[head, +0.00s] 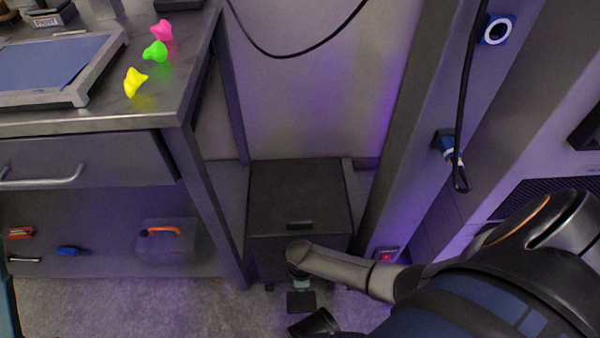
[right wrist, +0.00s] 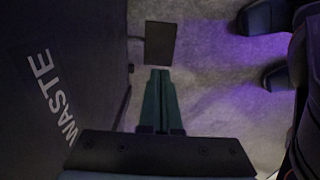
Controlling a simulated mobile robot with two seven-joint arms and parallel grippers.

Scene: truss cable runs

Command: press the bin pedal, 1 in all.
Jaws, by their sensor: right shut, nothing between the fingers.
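A dark bin (head: 298,190) with a closed lid stands on the floor beside the workbench. Its front carries the word WASTE (right wrist: 55,95) in the right wrist view. The pedal (head: 301,302) is a small dark plate low at the front of the bin; it also shows in the right wrist view (right wrist: 160,43). My right gripper (head: 300,285) points down in front of the bin, near the pedal. Its fingers (right wrist: 159,72) are shut with nothing between them, and their tips appear just short of the pedal plate. I cannot tell whether they touch it. My left gripper is not in view.
A workbench (head: 150,118) with a drawer and lower shelf stands at the left. A clear box (head: 168,240) sits on that shelf. A truss post (head: 425,120) with a hanging black cable (head: 466,100) rises at the right. Grey floor (head: 190,310) is open in front.

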